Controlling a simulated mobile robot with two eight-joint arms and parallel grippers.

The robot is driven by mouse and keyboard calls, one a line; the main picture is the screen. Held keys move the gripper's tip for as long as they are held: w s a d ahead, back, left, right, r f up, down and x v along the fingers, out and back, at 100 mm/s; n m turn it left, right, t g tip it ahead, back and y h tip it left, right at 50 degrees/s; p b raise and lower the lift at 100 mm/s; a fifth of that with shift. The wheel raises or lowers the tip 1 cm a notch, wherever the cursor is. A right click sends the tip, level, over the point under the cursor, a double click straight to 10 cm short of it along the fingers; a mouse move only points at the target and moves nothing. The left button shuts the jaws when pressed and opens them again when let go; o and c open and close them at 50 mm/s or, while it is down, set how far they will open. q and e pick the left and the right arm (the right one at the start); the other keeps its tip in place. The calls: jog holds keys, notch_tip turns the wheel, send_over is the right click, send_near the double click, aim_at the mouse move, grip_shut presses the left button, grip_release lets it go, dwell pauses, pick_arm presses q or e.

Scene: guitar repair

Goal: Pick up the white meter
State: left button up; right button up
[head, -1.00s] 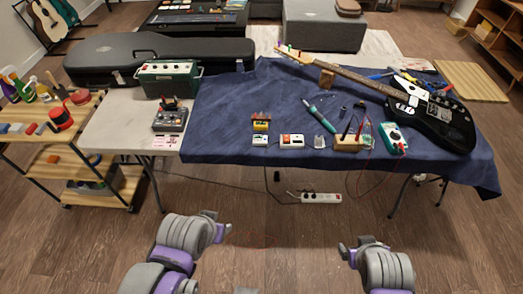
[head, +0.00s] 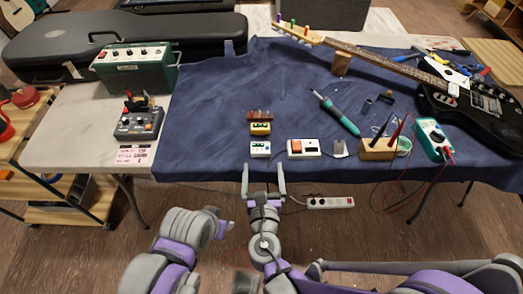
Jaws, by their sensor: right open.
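A small white meter (head: 260,149) with a green display stands near the front edge of the blue-covered table in the head view. My right gripper (head: 263,178) is open and empty, just in front of the table edge. Its two fingers point toward the meter, apart from it. A similar yellow device (head: 261,128) stands right behind the white meter. A larger teal and white multimeter (head: 432,138) with leads lies farther right.
A white box with an orange part (head: 304,148) stands close to the meter's right. A wooden block with probes (head: 380,149) and a soldering iron (head: 337,113) are farther right. A pedal (head: 138,122) is at left. The cloth (head: 205,140) left of the meter is clear.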

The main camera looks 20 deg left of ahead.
aim_at(261, 154)
jog(key=x, duration=0.9)
jog(key=shift+s+a+b, duration=0.15)
jog(key=shift+a+b, duration=0.15)
jog(key=shift+r, duration=0.1)
jog(key=shift+s, duration=0.1)
jog(key=shift+c, duration=0.3)
